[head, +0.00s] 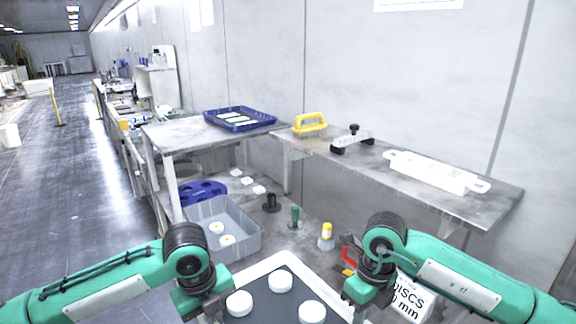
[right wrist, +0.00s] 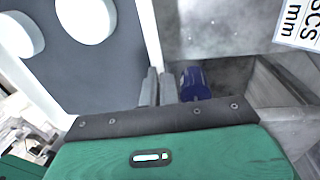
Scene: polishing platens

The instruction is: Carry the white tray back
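The white tray (head: 262,267) has a white rim and a dark grey floor, at the bottom centre of the head view. Several white discs (head: 281,281) lie on it. My right gripper (right wrist: 158,88) has its fingers close together around the tray's white rim (right wrist: 149,38) in the right wrist view. In the head view it is at the tray's right side. My left gripper (head: 212,305) is at the tray's left edge; its fingertips are hidden, so its grip cannot be told. The tray's near edge is out of frame.
A grey bin (head: 243,247) with discs stands beyond the tray, beside a blue holed rack (head: 205,187). Green (head: 295,217) and yellow-topped (head: 326,236) items stand nearby. A disc-labelled box (head: 410,300) is at right. The back shelf holds a blue tray (head: 240,118) and a long white handled piece (head: 437,171).

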